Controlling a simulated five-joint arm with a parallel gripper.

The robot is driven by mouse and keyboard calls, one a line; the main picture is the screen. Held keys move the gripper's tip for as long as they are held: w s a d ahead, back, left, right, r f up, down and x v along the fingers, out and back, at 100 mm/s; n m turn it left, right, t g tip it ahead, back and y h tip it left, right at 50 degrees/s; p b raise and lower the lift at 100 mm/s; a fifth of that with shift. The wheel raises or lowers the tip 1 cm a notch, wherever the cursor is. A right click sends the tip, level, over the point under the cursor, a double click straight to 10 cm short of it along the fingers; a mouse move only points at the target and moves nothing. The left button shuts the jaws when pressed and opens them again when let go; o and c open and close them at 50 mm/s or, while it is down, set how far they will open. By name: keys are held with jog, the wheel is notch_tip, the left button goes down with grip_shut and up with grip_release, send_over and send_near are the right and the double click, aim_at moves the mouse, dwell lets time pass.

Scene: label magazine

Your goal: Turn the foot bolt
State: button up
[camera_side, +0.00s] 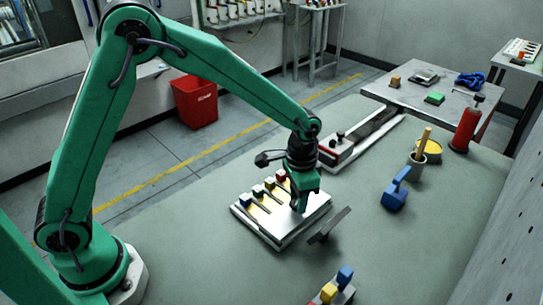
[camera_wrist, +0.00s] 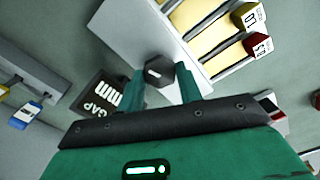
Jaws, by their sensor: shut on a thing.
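The foot bolt (camera_wrist: 158,72) is a dark hexagonal head with a pale mark on top, at the corner of the white magazine (camera_wrist: 130,28) in the wrist view. My gripper (camera_wrist: 160,82) has its two green fingers on either side of the bolt head, shut on it. In the side view my gripper (camera_side: 299,208) points down over the right part of the magazine (camera_side: 314,216), and the bolt is hidden there. A dark plate (camera_wrist: 101,96) printed "GAP mm" lies beside the left finger and also shows in the side view (camera_side: 329,226).
Several coloured label blocks (camera_side: 257,191) sit in slots along the magazine's far edge. A blue tool (camera_side: 396,192), a pot with a wooden handle (camera_side: 419,155) and a red cylinder (camera_side: 465,130) stand to the right. Small blocks (camera_side: 329,292) lie at the front. The table's middle right is clear.

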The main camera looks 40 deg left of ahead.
jog(key=shift+n, duration=0.4)
jog(key=o, duration=1)
jog(key=shift+r, duration=0.1)
notch_tip(320, 180, up, 7)
jog(key=shift+r, duration=0.35)
jog(key=shift+a, duration=0.1)
